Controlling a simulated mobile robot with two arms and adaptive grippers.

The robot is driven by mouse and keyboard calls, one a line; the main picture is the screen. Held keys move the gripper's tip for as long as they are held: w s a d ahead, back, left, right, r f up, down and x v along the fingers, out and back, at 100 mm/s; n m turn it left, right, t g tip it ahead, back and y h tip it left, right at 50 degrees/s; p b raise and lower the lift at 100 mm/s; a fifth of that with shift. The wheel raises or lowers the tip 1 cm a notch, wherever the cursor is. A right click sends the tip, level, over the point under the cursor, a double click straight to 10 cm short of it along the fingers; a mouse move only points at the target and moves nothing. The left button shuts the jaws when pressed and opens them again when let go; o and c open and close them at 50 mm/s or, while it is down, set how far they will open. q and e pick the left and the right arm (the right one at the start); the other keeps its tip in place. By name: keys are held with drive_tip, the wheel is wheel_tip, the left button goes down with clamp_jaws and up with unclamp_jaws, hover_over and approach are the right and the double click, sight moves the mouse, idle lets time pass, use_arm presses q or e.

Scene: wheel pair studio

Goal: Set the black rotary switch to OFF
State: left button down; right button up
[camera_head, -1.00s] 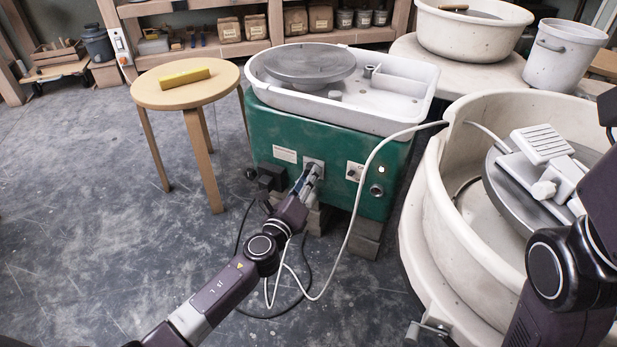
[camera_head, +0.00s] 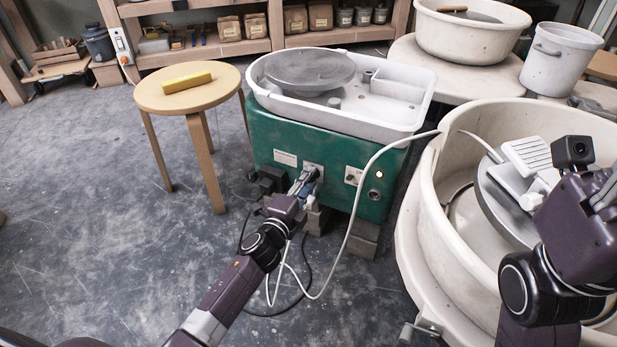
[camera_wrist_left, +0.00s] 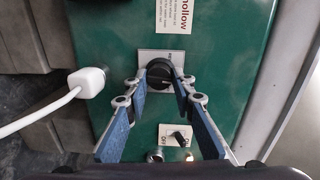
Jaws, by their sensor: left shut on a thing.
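The black rotary switch (camera_wrist_left: 160,74) sits on a pale plate on the green front panel, seen in the left wrist view. My left gripper (camera_wrist_left: 165,77) is shut on it, with a fingertip at each side of the knob. The knob's pointer setting is hard to read. In the head view my left gripper (camera_head: 306,181) reaches the front of the green wheel housing (camera_head: 330,150) and hides the switch. My right arm is at the right edge; its fingers are not clear.
A smaller plate with a black toggle (camera_wrist_left: 178,137) is beside the switch. A white plug (camera_wrist_left: 88,82) and cable are close to the left finger. A wooden stool (camera_head: 188,95) stands left of the housing; a large pale tub (camera_head: 425,220) stands right.

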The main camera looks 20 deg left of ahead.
use_arm(q)
drive_tip(key=shift+n, duration=0.5)
drive_tip(key=shift+p, duration=0.3)
drive_tip(key=c, duration=1.6)
unclamp_jaws()
drive_tip(key=s, duration=0.4)
drive_tip(key=s+a, duration=0.1)
drive_tip(key=s, duration=0.7)
drive_tip(key=shift+a+r, duration=0.3)
drive_tip(key=shift+r, duration=0.1)
